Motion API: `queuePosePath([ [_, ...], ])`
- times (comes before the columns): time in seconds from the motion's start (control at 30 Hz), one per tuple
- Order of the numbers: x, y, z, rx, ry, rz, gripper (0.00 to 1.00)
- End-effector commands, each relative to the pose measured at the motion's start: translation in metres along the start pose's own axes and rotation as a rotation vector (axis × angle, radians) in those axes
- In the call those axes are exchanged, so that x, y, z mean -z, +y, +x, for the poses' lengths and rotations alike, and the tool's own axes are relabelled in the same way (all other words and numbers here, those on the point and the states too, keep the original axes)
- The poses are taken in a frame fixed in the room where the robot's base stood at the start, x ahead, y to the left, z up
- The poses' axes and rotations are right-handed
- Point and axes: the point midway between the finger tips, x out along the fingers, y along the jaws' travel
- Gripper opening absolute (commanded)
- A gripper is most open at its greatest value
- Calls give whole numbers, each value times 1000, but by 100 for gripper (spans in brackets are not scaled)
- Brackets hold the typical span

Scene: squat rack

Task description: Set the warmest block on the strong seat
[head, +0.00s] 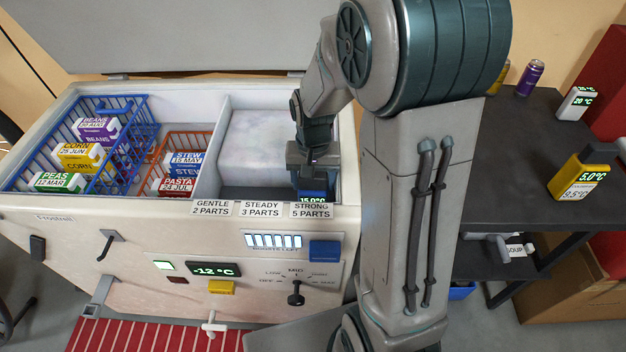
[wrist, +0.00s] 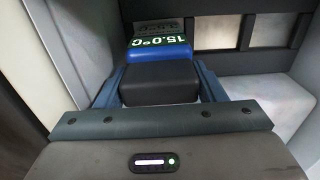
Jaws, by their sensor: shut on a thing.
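My gripper (head: 314,180) is inside the right compartment of the open freezer, shut on a blue and black block (head: 313,196). The block's green display reads 15.0°C; it also shows between my fingers in the wrist view (wrist: 160,60). The block is just behind the label STRONG 5 PARTS (head: 311,209) on the front rim. Its underside is hidden, so I cannot tell whether it touches the seat.
Labels GENTLE (head: 212,208) and STEADY (head: 261,208) sit left of STRONG. A partition (head: 212,150) separates this compartment from a blue basket (head: 122,155) and an orange basket (head: 195,140) of food packs. A purple can (head: 530,77) stands on the dark table (head: 515,150).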

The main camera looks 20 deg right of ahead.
Motion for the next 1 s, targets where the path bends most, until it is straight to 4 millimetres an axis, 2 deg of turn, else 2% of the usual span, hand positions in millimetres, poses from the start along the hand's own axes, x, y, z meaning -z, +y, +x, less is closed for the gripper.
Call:
queuePosePath([
  [0.27,0,0,4,0,1,0,13],
  [0.3,0,0,3,0,1,0,72],
  [0.67,0,0,-2,0,1,0,72],
  [0.77,1,0,-14,1,5,0,72],
  [1.0,1,0,-67,2,7,0,72],
])
